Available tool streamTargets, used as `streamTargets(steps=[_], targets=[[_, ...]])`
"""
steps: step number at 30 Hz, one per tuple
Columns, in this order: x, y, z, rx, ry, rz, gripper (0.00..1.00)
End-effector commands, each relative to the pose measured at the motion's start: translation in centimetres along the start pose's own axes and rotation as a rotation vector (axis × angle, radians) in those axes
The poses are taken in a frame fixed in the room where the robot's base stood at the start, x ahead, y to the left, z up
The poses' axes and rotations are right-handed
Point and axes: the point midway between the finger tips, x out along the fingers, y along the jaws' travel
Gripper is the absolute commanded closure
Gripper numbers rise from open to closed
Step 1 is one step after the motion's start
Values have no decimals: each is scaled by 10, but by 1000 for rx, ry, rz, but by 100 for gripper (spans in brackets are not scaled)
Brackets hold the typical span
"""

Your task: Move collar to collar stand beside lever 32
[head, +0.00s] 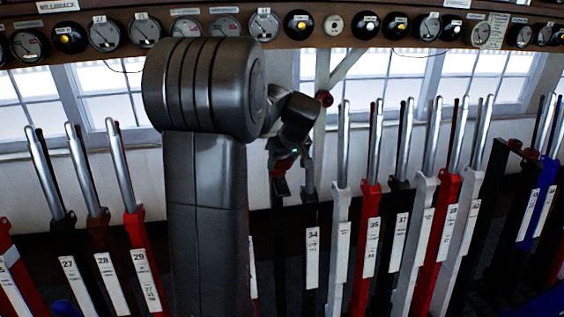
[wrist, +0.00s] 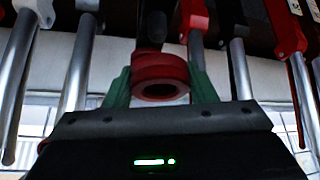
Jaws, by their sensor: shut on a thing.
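The collar is a thick red ring (wrist: 160,78), held between the green fingers of my gripper (wrist: 160,88) in the wrist view. Its dark hole faces the camera. In the head view my gripper (head: 284,160) is right of my large dark arm, and a bit of the red collar (head: 282,166) shows there. A dark upright (wrist: 151,25) lies just behind the collar in the wrist view; I cannot tell if they touch or if this is the collar stand. Lever 32 and its number plate are not readable; my arm covers that part of the row.
Levers 27, 28 and 29 (head: 133,225) stand left of my arm. Lever 34 (head: 311,230) and several more with silver handles stand close together to the right. A shelf of round instruments (head: 335,24) runs above. A red round thing (head: 324,98) shows near the window post.

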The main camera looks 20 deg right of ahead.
Motion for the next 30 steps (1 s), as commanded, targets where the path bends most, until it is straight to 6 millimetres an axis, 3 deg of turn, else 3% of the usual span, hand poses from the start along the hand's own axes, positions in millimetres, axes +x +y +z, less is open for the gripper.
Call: streamTargets(steps=[14, 30], targets=[[-1, 0, 2, 0, 0, 0, 69], [13, 0, 10, 0, 0, 0, 69]])
